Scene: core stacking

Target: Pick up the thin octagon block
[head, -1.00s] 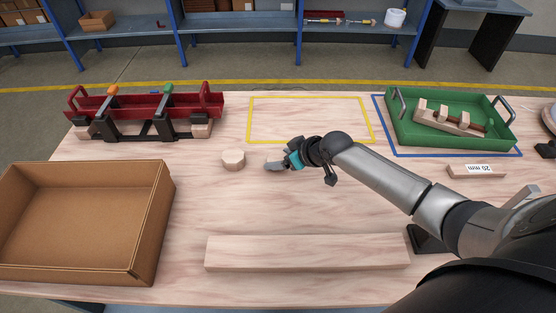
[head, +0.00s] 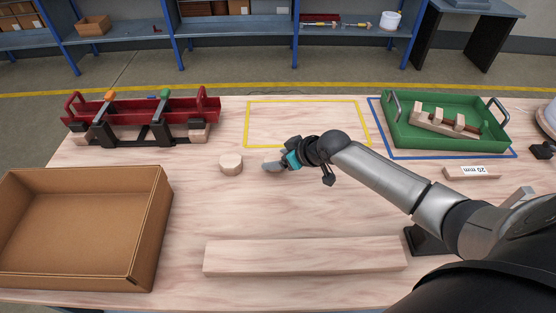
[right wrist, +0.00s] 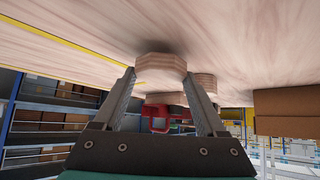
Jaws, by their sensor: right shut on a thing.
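The thin octagon block (right wrist: 160,66) is pale wood and sits between the two fingertips of my right gripper (right wrist: 160,76) in the right wrist view. The fingers are shut on its sides. In the head view my right gripper (head: 273,164) is low over the middle of the table and hides most of this block. A second octagon block (head: 231,163), which looks thicker, stands just left of the gripper; it also shows behind the held one in the right wrist view (right wrist: 205,87). I cannot tell whether the held block touches the table. My left gripper is not in view.
A cardboard box (head: 150,240) stands front left and a long wooden bar (head: 305,257) lies in front. A red rack (head: 190,107) is back left. A green tray (head: 455,146) holding wooden parts and a labelled block (head: 472,173) are right. The yellow-outlined area (head: 305,120) is empty.

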